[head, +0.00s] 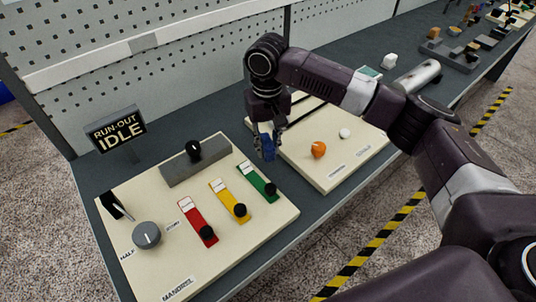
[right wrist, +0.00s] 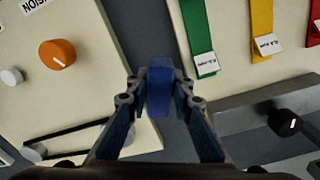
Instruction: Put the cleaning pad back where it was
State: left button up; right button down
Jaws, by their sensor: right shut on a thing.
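The cleaning pad is a small dark blue block (right wrist: 160,88), held between the fingertips of my right gripper (right wrist: 160,102). In the head view the right gripper (head: 266,128) points down, with blue showing at its tips (head: 267,148). It is over the dark strip of bench between the two cream panels, near the right panel's left edge. How high the pad is above the bench is hard to tell. The pad's original place cannot be made out. My left gripper is not in view.
The left cream panel (head: 175,270) carries red, yellow and green levers, a grey dial (head: 147,235) and a grey block with a black knob. The right panel has an orange knob (head: 318,149), a white knob and dark rods. A "RUN-OUT IDLE" sign (head: 117,133) stands at the back left.

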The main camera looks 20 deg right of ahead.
aim_at(268, 157)
notch_tip(268, 157, down, 4)
jog(key=shift+f, duration=0.2)
jog(key=c, duration=2)
grip_release()
jog(key=shift+f, duration=0.1)
